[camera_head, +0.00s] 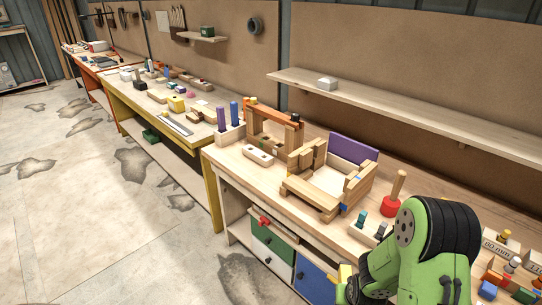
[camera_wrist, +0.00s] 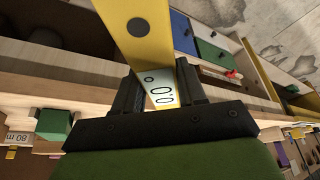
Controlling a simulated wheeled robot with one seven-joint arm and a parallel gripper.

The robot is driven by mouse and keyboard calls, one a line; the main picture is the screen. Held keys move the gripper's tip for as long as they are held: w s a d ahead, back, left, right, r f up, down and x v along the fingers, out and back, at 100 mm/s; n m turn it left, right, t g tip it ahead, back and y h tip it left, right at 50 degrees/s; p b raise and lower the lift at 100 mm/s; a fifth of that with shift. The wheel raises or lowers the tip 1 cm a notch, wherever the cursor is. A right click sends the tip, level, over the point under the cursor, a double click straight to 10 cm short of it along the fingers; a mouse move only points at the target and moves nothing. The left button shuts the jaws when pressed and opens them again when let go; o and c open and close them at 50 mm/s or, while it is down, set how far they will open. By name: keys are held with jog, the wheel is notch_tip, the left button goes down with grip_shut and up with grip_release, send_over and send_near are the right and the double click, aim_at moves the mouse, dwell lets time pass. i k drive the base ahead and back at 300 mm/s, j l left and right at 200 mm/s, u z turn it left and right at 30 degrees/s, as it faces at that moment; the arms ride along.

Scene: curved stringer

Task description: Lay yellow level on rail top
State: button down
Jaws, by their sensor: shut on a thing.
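The yellow level (camera_wrist: 138,28) is held between the dark jaws of my gripper (camera_wrist: 158,88) in the wrist view. It has a black dot and a pale face reading 0.0, and it runs out past the top edge of the picture. In the head view a small part of the level (camera_head: 345,273) shows beside my green arm, in front of the bench; the gripper is mostly hidden there. On the bench stands a wooden frame with an orange-brown top bar (camera_head: 275,113). I cannot tell whether this bar is the rail; the level is well apart from it.
A wooden box-like assembly (camera_head: 312,192) with a purple panel (camera_head: 353,150) stands mid-bench. A red-based wooden peg (camera_head: 391,204), small teal pieces (camera_head: 361,217) and coloured blocks (camera_head: 522,295) lie to the right. Drawers (camera_head: 273,242) are below; the floor at left is open.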

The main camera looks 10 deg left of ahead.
aim_at(273, 111)
jog(key=i+j+u, duration=0.45)
jog(key=i+j, duration=1.6)
jog(key=j, duration=0.1)
